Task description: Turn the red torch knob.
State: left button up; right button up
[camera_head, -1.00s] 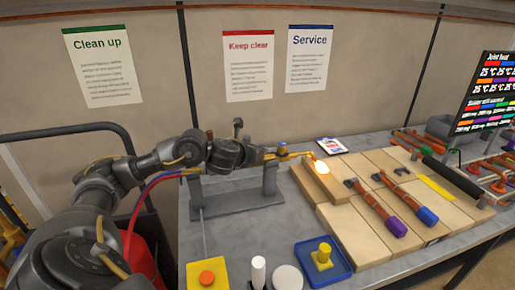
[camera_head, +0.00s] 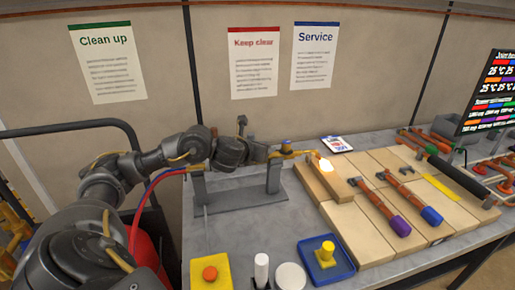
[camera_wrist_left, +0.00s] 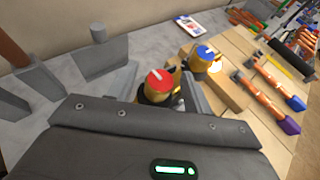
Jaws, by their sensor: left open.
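The torch (camera_head: 302,152) lies across a grey stand, with a bright flame at its right end over the wooden blocks. Its red knob (camera_wrist_left: 160,81) shows in the left wrist view, just beyond the wrist housing. My left gripper (camera_head: 258,152) is at the torch's rear end, close to the red knob, and open. The head view hides the red knob behind the gripper. The wrist housing hides most of the fingers, so contact cannot be told.
The grey stand (camera_head: 235,198) is below my left gripper. Wooden blocks (camera_head: 350,215) with copper pipe pieces lie to the right. A yellow box with an orange button (camera_head: 209,274) and a blue tray (camera_head: 309,272) are at the front. A wall is behind the bench.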

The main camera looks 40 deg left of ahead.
pick_arm(q)
jog(key=p+v, duration=0.3)
jog(key=v, duration=0.7)
jog(key=shift+s, duration=0.2)
jog(key=shift+r, duration=0.1)
